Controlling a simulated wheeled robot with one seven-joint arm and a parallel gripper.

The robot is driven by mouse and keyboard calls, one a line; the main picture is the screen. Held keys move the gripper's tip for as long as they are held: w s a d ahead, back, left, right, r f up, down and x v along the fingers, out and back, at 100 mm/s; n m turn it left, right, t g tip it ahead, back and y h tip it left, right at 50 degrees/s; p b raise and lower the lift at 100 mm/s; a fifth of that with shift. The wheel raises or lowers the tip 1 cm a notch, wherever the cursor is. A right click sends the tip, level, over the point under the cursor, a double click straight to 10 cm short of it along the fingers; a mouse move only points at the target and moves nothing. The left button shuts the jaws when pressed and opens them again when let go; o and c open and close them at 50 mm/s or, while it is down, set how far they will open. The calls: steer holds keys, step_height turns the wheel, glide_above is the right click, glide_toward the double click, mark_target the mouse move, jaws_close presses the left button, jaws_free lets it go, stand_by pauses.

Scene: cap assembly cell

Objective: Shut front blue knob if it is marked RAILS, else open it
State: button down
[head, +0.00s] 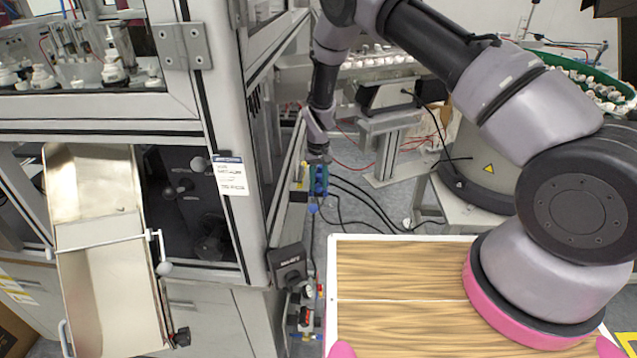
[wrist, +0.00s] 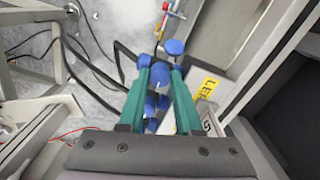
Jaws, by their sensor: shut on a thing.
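A blue knob (wrist: 160,77) sits between the two teal, blue-tipped fingers of my gripper (wrist: 159,56) in the wrist view. The gripper is shut on this knob. More blue parts (wrist: 151,104) show lower between the fingers, partly hidden by them. A yellow label (wrist: 208,86) beside the right finger shows letters like "LEF"; the rest is cut off by the view of the parts around it. I cannot read RAILS anywhere. In the head view my gripper (head: 318,181) points down beside the cell's corner post, with small blue parts (head: 312,208) just below it.
The grey cell frame (head: 252,215) stands close left of the gripper. A red-handled valve (head: 305,313) and other fittings hang lower on its side. Black cables (head: 362,200) cross the floor to the right. A wood-topped surface (head: 395,275) lies in front.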

steer(key=shift+m, duration=0.5)
steer(key=c, duration=0.6)
jaws_free()
steer(key=shift+a, duration=0.1)
